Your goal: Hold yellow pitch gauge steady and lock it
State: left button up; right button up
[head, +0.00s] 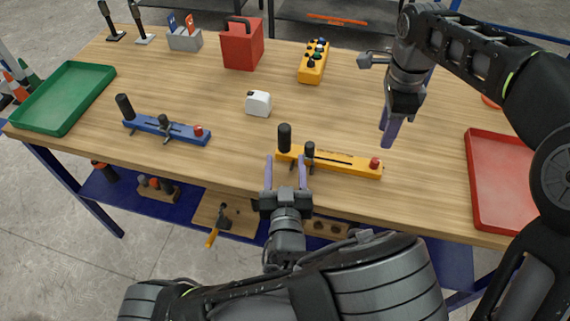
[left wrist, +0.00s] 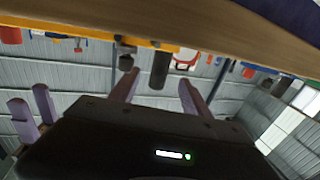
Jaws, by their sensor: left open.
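The yellow pitch gauge (head: 340,162) lies on the front of the wooden table, with an upright black handle (head: 284,137) at its left end, a black knob (head: 309,150) on its slider and a red knob (head: 375,163) at its right end. My left gripper (head: 287,164) is open at the table's front edge, close to the left end. In the left wrist view the black handle (left wrist: 160,70) shows between my fingertips (left wrist: 157,88); contact is not visible. My right gripper (head: 389,128) hangs behind the gauge's right end, empty; its two fingers show apart in the left wrist view (left wrist: 32,105).
A blue gauge (head: 180,132) and a white block (head: 258,103) lie left of the yellow one. A green tray (head: 62,96) is far left, a red tray (head: 497,185) right. A red box (head: 242,48) and yellow button box (head: 313,64) stand behind.

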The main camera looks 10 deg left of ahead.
aim_at(285, 144)
pick_arm(q)
jog(key=shift+w, duration=0.15)
jog(key=x, duration=0.7)
jog(key=shift+w+a, duration=0.2)
jog(key=shift+w, duration=0.05)
jog(key=shift+c, duration=0.4)
grip_shut()
dwell(0.8)
